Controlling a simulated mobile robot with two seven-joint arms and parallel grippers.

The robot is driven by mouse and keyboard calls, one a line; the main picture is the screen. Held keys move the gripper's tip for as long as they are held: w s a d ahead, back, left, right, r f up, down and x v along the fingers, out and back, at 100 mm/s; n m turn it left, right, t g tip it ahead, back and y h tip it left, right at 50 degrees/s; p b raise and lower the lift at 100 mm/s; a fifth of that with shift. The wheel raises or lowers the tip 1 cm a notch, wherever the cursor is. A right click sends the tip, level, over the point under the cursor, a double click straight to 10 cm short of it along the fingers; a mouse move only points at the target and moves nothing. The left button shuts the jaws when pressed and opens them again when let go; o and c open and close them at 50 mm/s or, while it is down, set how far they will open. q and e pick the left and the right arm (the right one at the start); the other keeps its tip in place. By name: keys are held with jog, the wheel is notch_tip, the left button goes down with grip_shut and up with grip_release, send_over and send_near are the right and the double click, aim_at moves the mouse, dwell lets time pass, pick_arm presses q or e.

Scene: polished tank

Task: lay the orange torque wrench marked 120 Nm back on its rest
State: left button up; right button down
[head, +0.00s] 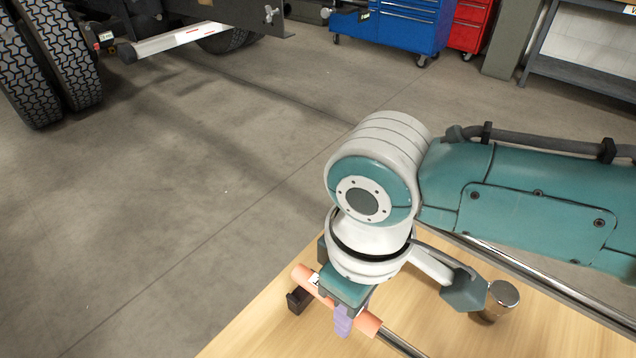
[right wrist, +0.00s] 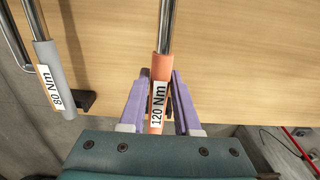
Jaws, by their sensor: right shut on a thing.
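The orange torque wrench (right wrist: 162,67) has a white label reading 120 Nm and a bright metal shaft. My right gripper (right wrist: 158,88) has its purple fingers on both sides of the orange handle and is shut on it. In the head view the orange handle (head: 368,323) shows on both sides of my right gripper (head: 343,320), above the wooden table. A black bracket (head: 298,301) stands below the handle's left end at the table edge. I cannot tell whether the handle touches it. My left gripper is in neither view.
A grey wrench marked 80 Nm (right wrist: 46,62) lies left of the orange one, by a black bracket (right wrist: 86,102). A metal cylinder (head: 504,294) stands on the wooden table (head: 262,332). Concrete floor is clear to the left. Blue (head: 402,30) and red cabinets and truck tyres are farther back.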

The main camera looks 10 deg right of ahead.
jog(key=shift+f+b, duration=0.6)
jog(key=shift+f, duration=0.3)
jog(key=c, duration=0.5)
grip_release()
jog(key=shift+c, duration=0.2)
notch_tip(320, 180, up, 8)
jog(key=p, duration=0.9)
jog(key=shift+r, duration=0.1)
